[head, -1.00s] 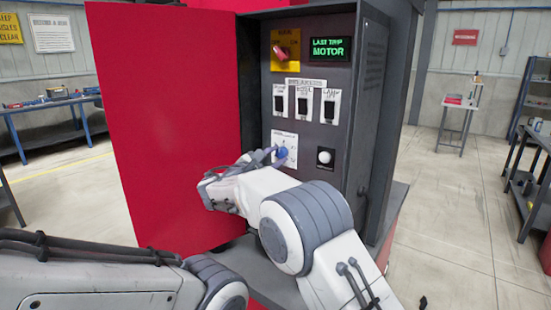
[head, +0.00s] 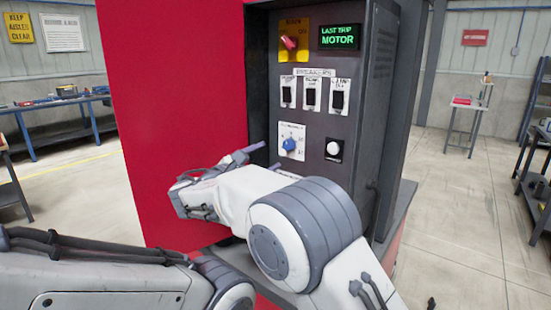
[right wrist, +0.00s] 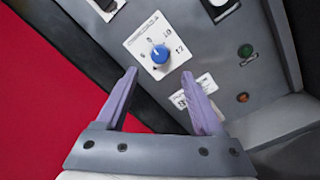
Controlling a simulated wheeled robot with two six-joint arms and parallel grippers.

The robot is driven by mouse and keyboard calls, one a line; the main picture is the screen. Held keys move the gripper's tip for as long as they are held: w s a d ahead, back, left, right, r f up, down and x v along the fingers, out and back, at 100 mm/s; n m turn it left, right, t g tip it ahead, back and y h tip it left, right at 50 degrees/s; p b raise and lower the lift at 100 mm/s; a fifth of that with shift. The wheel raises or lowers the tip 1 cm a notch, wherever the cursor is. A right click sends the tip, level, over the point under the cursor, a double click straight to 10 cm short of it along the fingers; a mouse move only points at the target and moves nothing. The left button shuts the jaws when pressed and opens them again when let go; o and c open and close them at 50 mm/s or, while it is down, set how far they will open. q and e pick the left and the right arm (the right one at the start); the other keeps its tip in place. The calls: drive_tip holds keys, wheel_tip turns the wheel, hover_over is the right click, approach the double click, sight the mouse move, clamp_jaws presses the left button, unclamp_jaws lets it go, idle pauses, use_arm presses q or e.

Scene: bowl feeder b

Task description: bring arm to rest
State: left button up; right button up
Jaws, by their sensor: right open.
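My right gripper (head: 265,157) is in front of the grey control panel (head: 308,185), just below the blue knob (head: 289,144). In the right wrist view its two purple fingers (right wrist: 158,98) are spread apart with nothing between them. The blue knob also shows there (right wrist: 160,54), beyond the fingertips and clear of them, on a white numbered plate (right wrist: 176,31). My left arm (head: 110,275) crosses the lower left of the head view; its gripper is out of view.
The open red door (head: 170,110) stands left of the panel, close to my right wrist. The panel carries a red switch (head: 290,42), three black breakers (head: 311,96), a white button (head: 333,149) and a lit display (head: 339,36). Free floor lies right.

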drive_tip(key=shift+v, duration=1.15)
drive_tip(key=shift+d, duration=0.1)
drive_tip(key=s+d+f+m+g+y+p, duration=0.25)
drive_tip(key=s+d+g, duration=0.2)
drive_tip(key=s, duration=0.35)
drive_tip(key=s+d+f+m+g+y+p, duration=0.25)
drive_tip(key=s+d+f+g, duration=0.2)
drive_tip(key=s, duration=0.35)
drive_tip(key=s+d+f+m+g+y+p, duration=0.1)
drive_tip(key=s+m+g+y+p, duration=0.1)
drive_tip(key=s, duration=1)
drive_tip(key=s+f+m+g+y+p, duration=0.2)
drive_tip(key=s+m+g+y, duration=0.2)
drive_tip(key=s, duration=0.8)
drive_tip(key=shift+s+d+f+m+y+p, duration=0.3)
drive_tip(key=shift+d+m+p, duration=0.1)
drive_tip(key=shift+m, duration=0.6)
